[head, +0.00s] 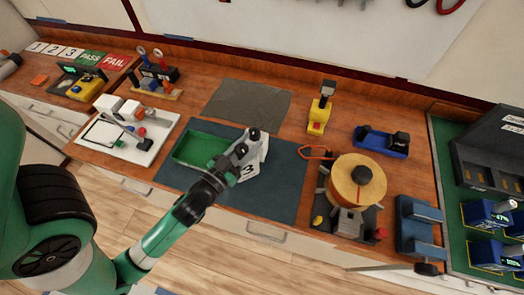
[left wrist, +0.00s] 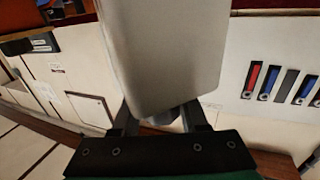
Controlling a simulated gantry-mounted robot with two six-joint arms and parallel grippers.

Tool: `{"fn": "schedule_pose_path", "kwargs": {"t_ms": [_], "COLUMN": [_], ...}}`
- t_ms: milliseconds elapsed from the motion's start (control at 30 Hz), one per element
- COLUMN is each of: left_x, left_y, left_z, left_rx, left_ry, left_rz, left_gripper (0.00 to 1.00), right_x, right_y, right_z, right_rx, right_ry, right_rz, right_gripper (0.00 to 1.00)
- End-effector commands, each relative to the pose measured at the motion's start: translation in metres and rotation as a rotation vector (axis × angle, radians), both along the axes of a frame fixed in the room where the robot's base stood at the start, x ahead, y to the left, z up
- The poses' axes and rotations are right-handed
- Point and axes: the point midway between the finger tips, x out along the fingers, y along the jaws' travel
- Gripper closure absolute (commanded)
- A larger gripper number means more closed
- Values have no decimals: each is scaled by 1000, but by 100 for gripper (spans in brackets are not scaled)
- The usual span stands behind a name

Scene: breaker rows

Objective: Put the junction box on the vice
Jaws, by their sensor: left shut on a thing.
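The pale grey junction box (head: 256,157) is held in my left gripper (head: 236,158) over the dark mat, beside the green tray. What looks like the vice (head: 418,225) is blue with two parallel jaws, at the right front of the bench, well apart from the box. My right gripper is not in view.
A green tray (head: 200,148) lies on the dark mat (head: 280,195). A round wooden-topped turntable (head: 357,181) stands between the mat and the vice. A yellow tool (head: 320,115) and a blue holder (head: 382,141) stand behind. Blue devices (head: 488,213) sit at far right.

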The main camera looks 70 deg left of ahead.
Motion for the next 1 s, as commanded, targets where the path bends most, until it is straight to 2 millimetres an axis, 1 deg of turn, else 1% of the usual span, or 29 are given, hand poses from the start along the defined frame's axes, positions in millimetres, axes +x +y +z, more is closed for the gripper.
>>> {"fn": "schedule_pose_path", "kwargs": {"t_ms": [167, 267, 333, 400, 433, 667, 833, 867, 900, 1000], "left_x": [1, 2, 0, -1, -2, -2, -2, -2, -2, -2], "left_y": [1, 3, 4, 6, 6, 6, 6, 6, 6, 6], "left_z": [-2, -14, -30, -42, -44, -40, -45, -44, -44, -44], "left_rx": [2, 2, 1, 1, 2, 2, 2, 0, 0, 0], "left_ry": [-3, -3, 0, -1, -1, -3, -3, 0, 0, 0], "left_rz": [1, 5, 10, 14, 15, 16, 16, 16, 16, 16], "left_gripper": [100, 100, 100, 100, 100, 100, 100, 52, 44, 27], "right_x": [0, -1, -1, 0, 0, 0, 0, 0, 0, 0], "right_y": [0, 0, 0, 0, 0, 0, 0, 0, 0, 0], "right_z": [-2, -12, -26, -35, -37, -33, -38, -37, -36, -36], "right_rx": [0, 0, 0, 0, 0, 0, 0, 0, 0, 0], "right_ry": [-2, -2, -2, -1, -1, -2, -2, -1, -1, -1], "right_rz": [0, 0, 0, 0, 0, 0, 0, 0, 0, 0], "right_gripper": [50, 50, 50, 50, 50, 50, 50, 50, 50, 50]}}
